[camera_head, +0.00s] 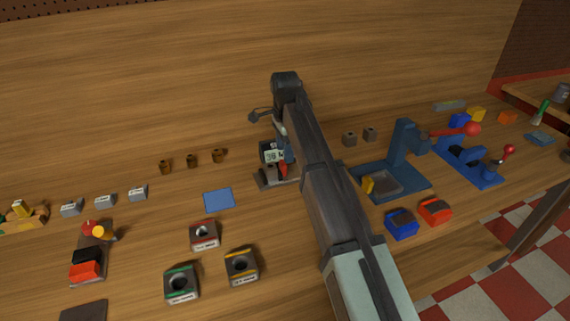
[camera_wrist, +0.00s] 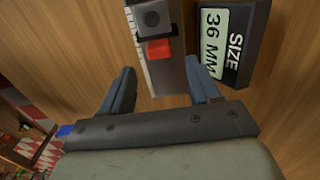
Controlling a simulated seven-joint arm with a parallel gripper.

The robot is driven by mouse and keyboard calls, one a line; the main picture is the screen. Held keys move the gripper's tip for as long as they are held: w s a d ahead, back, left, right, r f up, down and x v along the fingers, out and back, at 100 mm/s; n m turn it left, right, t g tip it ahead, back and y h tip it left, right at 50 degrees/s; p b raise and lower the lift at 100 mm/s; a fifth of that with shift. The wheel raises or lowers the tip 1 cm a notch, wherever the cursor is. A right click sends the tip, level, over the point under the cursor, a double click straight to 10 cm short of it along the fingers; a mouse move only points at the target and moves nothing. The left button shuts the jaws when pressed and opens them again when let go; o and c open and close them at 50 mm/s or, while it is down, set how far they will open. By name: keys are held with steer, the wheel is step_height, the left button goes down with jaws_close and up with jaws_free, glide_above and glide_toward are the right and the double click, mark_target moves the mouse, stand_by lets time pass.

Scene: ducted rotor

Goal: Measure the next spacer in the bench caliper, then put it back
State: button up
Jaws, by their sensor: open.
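The bench caliper (camera_head: 268,180) stands mid-bench in the head view, partly hidden by my arm. In the wrist view its ruled bar (camera_wrist: 142,52), a red part (camera_wrist: 159,49) and a display (camera_wrist: 222,45) reading "SIZE 36 MM" show. Three small brown hollow cylinders (camera_head: 192,161), perhaps the spacers, stand left of the caliper.
A blue mat (camera_head: 219,200) lies left of the caliper. Square blocks with round holes, labelled red (camera_head: 205,235), green (camera_head: 180,284) and yellow (camera_head: 241,266), stand in front. A blue press-like fixture (camera_head: 404,145) stands right of my arm. Grey labelled blocks (camera_head: 104,201) are at left.

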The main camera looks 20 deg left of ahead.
mark_target(281, 169)
steer(key=shift+f, duration=3.1)
jaws_close()
